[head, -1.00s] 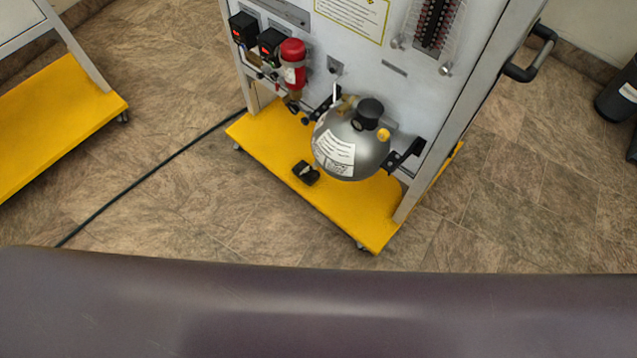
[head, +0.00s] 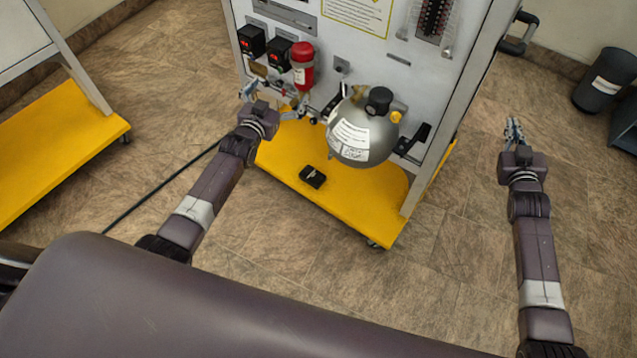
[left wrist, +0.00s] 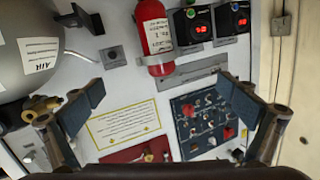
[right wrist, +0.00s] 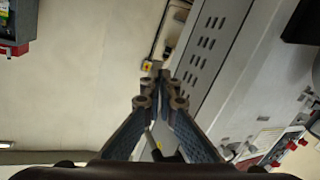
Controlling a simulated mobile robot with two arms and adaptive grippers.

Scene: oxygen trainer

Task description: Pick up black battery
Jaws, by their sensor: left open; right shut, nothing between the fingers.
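The black battery (head: 312,177) lies on the yellow base (head: 345,212) of the trainer panel, in front of the grey tank, in the head view. My left gripper (head: 248,90) is open and empty, raised near the panel's left side, up and to the left of the battery. In the left wrist view my left gripper's fingers (left wrist: 155,110) are spread wide before the panel, with no battery in sight. My right gripper (head: 514,130) is shut and empty, out to the right of the panel. In the right wrist view its fingers (right wrist: 160,85) meet at the tips.
A grey tank (head: 350,138), a red cylinder (head: 302,66) and a black tank bracket (head: 412,140) stick out from the panel above the base. A black cable (head: 150,190) crosses the floor at left. A dark bin (head: 603,82) stands at far right. Floor right of the base is clear.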

